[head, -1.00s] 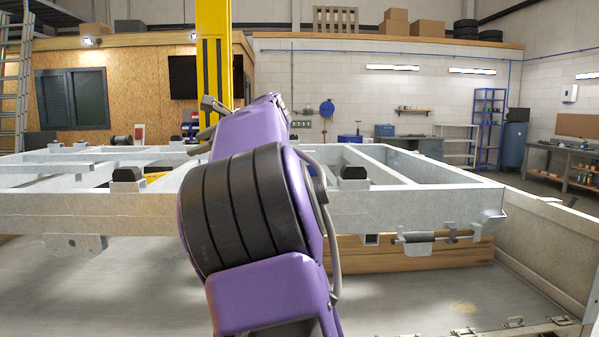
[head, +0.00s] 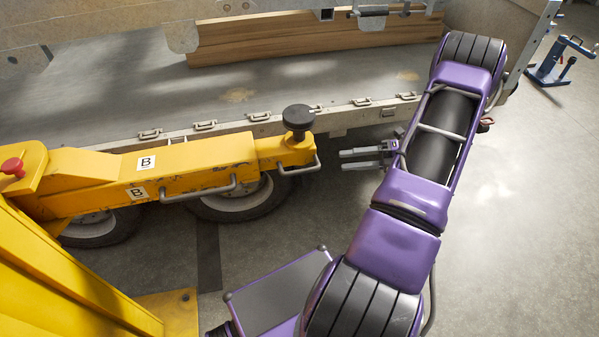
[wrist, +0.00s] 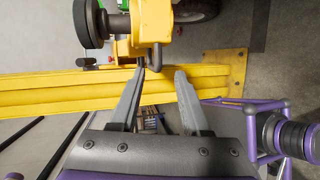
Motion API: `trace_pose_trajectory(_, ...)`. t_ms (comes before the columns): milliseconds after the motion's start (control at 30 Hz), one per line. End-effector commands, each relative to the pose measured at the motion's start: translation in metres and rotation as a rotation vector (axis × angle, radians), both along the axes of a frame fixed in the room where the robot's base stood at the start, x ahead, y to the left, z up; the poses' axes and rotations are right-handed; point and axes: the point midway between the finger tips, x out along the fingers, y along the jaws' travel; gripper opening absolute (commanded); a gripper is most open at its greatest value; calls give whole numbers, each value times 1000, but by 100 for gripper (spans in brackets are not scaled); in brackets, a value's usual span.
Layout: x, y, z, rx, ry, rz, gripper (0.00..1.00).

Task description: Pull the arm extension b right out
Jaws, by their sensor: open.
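The yellow arm marked B (head: 190,162) reaches right across the head view. Its end section (head: 285,150) bears a round black pad (head: 298,117) on top and a grey bar handle (head: 302,168) at its tip. My gripper (head: 343,160) is open and empty, to the right of this tip, with its fingers pointing left at it. A gap shows between fingers and handle in the head view. In the wrist view the grey handle (wrist: 157,55) lies just ahead of my fingertips (wrist: 160,72), and the pad (wrist: 90,22) is at upper left.
A second grey handle (head: 198,192) runs along the yellow arm's side. The yellow post (head: 60,270) stands at lower left. Floor right of my arm (head: 530,220) is clear.

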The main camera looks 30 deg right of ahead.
Motion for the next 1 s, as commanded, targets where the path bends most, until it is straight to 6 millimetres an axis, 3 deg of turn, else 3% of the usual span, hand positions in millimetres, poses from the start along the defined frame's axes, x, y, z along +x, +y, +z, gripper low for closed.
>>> trace_pose_trajectory(133, -26, 8, -5, 167, 30, -47, 47)
trace_pose_trajectory(333, -29, 17, -5, 218, 37, -56, 47)
trace_pose_trajectory(467, -18, 32, -7, 216, 38, -56, 47)
trace_pose_trajectory(1000, 49, 124, -16, 212, 37, -55, 47)
